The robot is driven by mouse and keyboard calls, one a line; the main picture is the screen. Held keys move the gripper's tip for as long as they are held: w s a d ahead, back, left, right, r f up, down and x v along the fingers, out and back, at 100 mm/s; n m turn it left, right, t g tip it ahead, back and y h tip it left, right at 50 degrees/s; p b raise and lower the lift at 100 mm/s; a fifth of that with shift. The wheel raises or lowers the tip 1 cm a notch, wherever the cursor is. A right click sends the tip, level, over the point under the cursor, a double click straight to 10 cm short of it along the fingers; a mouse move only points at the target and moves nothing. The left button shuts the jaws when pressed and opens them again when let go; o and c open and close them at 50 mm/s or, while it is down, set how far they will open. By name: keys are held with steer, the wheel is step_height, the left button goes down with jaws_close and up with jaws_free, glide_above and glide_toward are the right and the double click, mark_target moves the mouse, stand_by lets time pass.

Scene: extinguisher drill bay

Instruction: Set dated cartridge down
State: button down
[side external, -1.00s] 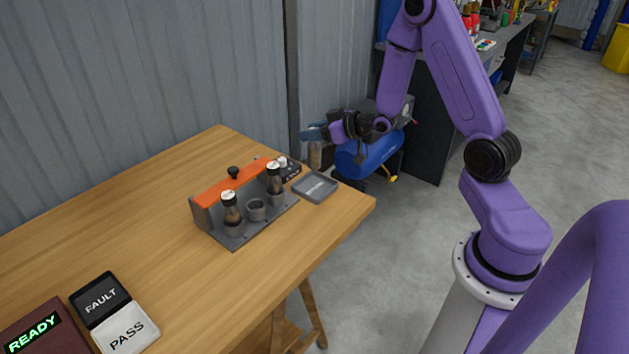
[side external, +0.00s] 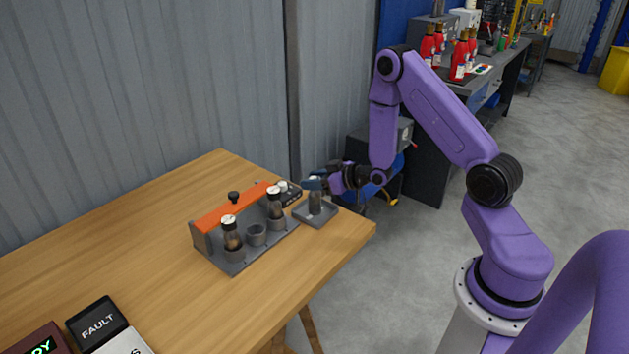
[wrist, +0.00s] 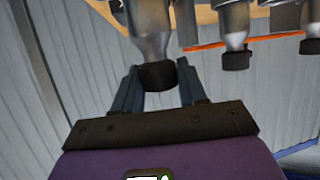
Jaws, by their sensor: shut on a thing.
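The writing on the tray and any date on the cartridge cannot be read.
A grey rack (side external: 234,264) with an orange top (side external: 222,205) stands left of the tray. FAULT (side external: 98,322) and PASS (side external: 122,345) pads lie at the front left. The middle of the wooden table is clear.

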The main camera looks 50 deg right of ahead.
steer(key=shift+f, duration=0.1)
steer(key=c, duration=0.6)
jaws_free()
